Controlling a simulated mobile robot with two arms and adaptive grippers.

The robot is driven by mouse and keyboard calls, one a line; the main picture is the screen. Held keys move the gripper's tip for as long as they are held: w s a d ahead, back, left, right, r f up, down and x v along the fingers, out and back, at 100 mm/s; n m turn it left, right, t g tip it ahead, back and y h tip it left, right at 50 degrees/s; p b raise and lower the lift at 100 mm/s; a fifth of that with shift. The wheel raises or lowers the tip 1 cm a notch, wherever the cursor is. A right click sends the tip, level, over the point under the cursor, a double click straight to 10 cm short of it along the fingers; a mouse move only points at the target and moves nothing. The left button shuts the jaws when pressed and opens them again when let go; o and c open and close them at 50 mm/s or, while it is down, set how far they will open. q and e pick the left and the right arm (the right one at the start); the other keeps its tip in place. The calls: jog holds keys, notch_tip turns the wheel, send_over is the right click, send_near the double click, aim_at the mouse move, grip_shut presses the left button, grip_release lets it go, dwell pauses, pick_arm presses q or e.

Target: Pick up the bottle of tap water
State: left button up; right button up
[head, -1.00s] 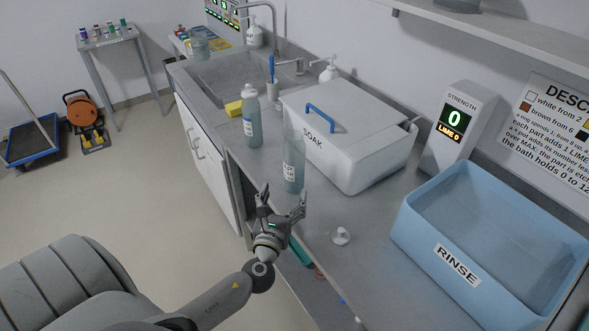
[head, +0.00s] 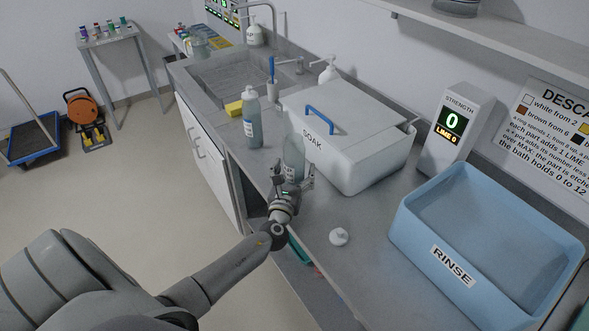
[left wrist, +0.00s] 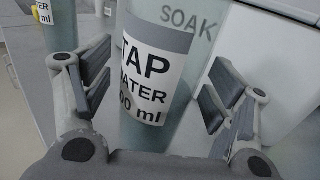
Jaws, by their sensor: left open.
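The bottle of tap water (head: 293,158) stands upright on the counter, in front of the SOAK bath. In the left wrist view the bottle (left wrist: 152,80) is large, and its label reads "TAP WATER". My left gripper (head: 293,180) is open at the bottle. In the left wrist view its fingers (left wrist: 155,95) stand on either side of the bottle, with a gap visible on the right. The bottle's lower part is hidden by my gripper in the head view. My right gripper is not in view.
Another labelled bottle (head: 252,116) stands to the left of the tap water. The white SOAK bath (head: 350,165) with a blue-handled lid is close behind. A small white cap-like piece (head: 339,237) and the blue RINSE bath (head: 445,258) are to the right.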

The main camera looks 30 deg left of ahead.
pick_arm(q)
jog(key=shift+w, duration=0.1)
jog(key=c, duration=1.1)
jog(key=shift+c, duration=0.9)
jog(key=shift+r, duration=0.25)
